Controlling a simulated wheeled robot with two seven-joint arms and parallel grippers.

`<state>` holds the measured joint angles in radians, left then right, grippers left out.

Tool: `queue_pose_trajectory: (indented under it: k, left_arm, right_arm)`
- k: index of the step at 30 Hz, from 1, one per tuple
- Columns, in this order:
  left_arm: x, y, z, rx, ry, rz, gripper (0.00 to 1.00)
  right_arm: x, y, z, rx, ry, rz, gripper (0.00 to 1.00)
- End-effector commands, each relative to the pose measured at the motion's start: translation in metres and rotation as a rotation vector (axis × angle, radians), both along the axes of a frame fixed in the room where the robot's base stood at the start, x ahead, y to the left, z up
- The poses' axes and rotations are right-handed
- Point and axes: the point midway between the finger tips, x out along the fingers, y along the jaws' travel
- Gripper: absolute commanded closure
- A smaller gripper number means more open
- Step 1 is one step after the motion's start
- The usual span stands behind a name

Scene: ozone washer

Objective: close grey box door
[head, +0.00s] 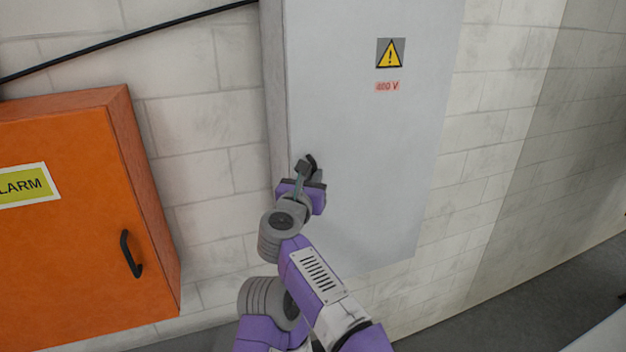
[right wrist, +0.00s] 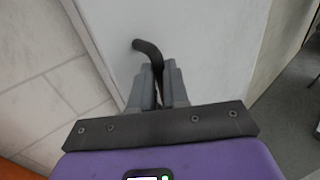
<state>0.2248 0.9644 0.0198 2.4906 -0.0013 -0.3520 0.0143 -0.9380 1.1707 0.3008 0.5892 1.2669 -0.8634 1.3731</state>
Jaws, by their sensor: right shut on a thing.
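The grey box (head: 350,120) is mounted on the wall, with a yellow warning triangle and a red voltage label on its front. Its door (right wrist: 200,40) looks flush with the box in the head view, with no clear gap to be seen. My right gripper (head: 308,168) is at the lower left of the door, shut on its dark handle (right wrist: 149,50). In the right wrist view the handle's curved upper end sticks out beyond the fingers (right wrist: 158,85). The fingers hide the rest of the handle. My left gripper is not in view.
An orange alarm box (head: 70,230) with a black handle (head: 131,254) is on the wall to the left. A black cable (head: 130,38) runs along the wall at the upper left. The wall right of the grey box is bare.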

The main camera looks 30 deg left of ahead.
Motion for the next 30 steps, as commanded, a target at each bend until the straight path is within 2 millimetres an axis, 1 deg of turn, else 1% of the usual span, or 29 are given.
queue_pose_trajectory:
  k: [1,11,12,14,15,17,25,28,30]
  left_arm:
    - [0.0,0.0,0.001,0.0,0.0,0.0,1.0]
    - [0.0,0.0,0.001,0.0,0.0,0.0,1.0]
    - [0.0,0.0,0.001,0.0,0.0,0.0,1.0]
    - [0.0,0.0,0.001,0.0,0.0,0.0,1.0]
    - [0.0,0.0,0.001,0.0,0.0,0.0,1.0]
    - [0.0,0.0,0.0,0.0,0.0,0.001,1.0]
    - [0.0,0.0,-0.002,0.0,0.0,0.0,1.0]
    - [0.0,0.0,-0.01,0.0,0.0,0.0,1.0]
    - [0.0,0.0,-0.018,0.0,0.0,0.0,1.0]
  right_arm:
    - [-0.008,0.012,0.001,0.004,-0.003,0.039,1.0]
    - [-0.008,0.012,0.0,0.003,-0.003,0.039,1.0]
    - [-0.008,0.012,0.0,0.003,-0.003,0.039,0.84]
    - [-0.008,0.012,0.0,0.002,-0.003,0.038,0.75]
    - [-0.008,0.012,-0.001,0.001,-0.002,0.038,0.68]
    - [-0.008,0.012,-0.001,0.0,-0.001,0.038,0.6]
    - [-0.008,0.01,-0.004,-0.001,0.001,0.037,0.6]
    - [-0.014,0.008,-0.005,0.0,0.001,0.037,0.6]
    - [-0.022,0.007,-0.005,0.001,0.0,0.04,0.6]
